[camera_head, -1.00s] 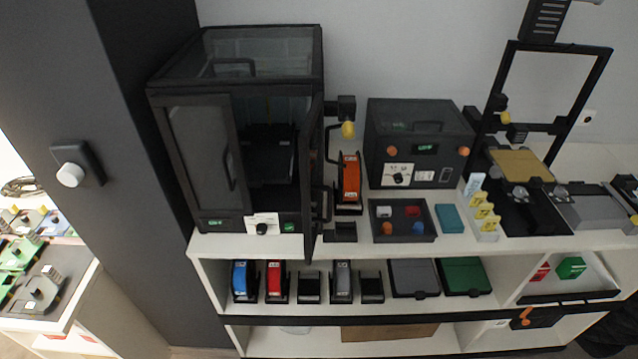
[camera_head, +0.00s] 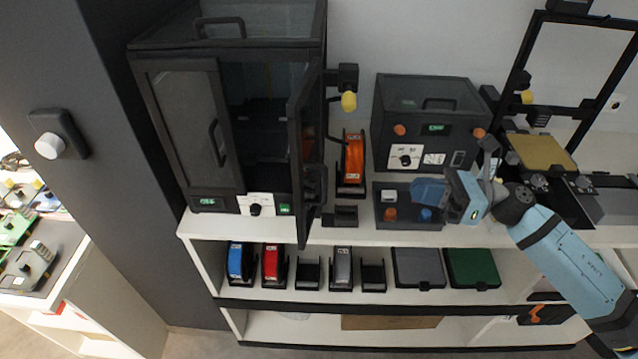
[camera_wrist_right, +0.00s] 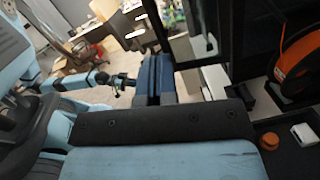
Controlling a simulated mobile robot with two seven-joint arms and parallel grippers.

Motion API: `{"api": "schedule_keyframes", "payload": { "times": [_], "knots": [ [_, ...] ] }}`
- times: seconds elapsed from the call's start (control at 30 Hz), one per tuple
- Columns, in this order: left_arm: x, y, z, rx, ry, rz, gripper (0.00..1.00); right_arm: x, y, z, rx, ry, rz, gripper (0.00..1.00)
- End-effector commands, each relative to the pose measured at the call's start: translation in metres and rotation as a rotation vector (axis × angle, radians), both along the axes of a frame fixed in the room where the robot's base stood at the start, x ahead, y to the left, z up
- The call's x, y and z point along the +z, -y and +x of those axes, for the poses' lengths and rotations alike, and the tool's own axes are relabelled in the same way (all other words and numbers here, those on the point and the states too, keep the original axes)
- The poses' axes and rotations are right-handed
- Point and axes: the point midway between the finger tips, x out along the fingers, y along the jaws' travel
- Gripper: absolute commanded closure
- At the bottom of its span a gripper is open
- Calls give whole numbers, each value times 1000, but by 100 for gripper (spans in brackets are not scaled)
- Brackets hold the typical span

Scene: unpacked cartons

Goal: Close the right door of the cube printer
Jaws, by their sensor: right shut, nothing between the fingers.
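The cube printer (camera_head: 240,120) stands at the left end of the shelf top. Its right door (camera_head: 305,150) is swung open towards me and shows nearly edge-on. Its left door (camera_head: 185,130) looks closed. My right gripper (camera_head: 428,191) is shut and empty above the small-parts tray, to the right of the open door and apart from it. Its shut fingers also show in the right wrist view (camera_wrist_right: 155,78), with a dark upright panel, probably the door (camera_wrist_right: 202,30), just beyond them. My left arm shows partly in the right wrist view; its gripper's opening cannot be made out.
The orange spool (camera_head: 352,162) on its holder stands between the door and my right gripper. The parts tray (camera_head: 395,222) lies under the gripper. A small dark printer (camera_head: 420,120) stands behind. A yellow-tipped part (camera_head: 348,101) sticks out beside the cube printer.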

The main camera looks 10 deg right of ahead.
Motion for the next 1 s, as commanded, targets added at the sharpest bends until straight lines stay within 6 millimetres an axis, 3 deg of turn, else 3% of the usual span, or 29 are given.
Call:
{"api": "schedule_keyframes", "payload": {
  "times": [0.1,0.27,0.73,1.0],
  "knots": [
    [-2,-2,1,-1,2,3,100,4,5,-2,54,129,-132,100],
    [6,-3,2,0,6,4,100,6,-6,1,67,155,-156,100],
    [45,-5,4,2,13,9,100,9,-97,25,65,150,-150,100],
    [53,-11,2,13,11,17,100,5,-126,34,64,148,-151,100]
  ]
}}
